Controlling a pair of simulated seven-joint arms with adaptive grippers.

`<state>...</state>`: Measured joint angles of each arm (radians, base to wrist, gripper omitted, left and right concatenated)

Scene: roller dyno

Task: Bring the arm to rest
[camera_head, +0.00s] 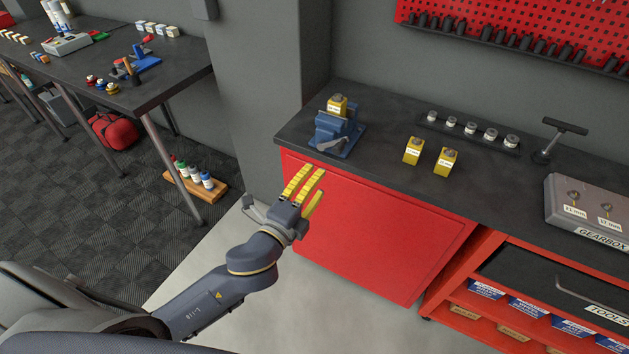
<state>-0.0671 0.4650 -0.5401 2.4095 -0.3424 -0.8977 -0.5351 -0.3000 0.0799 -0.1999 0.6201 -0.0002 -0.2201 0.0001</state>
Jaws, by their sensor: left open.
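My left arm (222,285) reaches in from the lower left. Its gripper (309,186) has yellow ribbed fingers, spread apart, with nothing seen between them. In the picture the gripper lies in front of the red cabinet's face, below the left end of the dark worktop. It looks clear of the worktop, though the exact gap is hard to tell. My right gripper does not show.
A blue vise (338,130) with a yellow block (337,104) stands on the worktop (378,165). Two yellow blocks (413,150) (446,161), a rail of small parts (470,131), a T-handled tool (553,140) and a gearbox case (590,215) stand further right. A red cabinet (375,235) is below.

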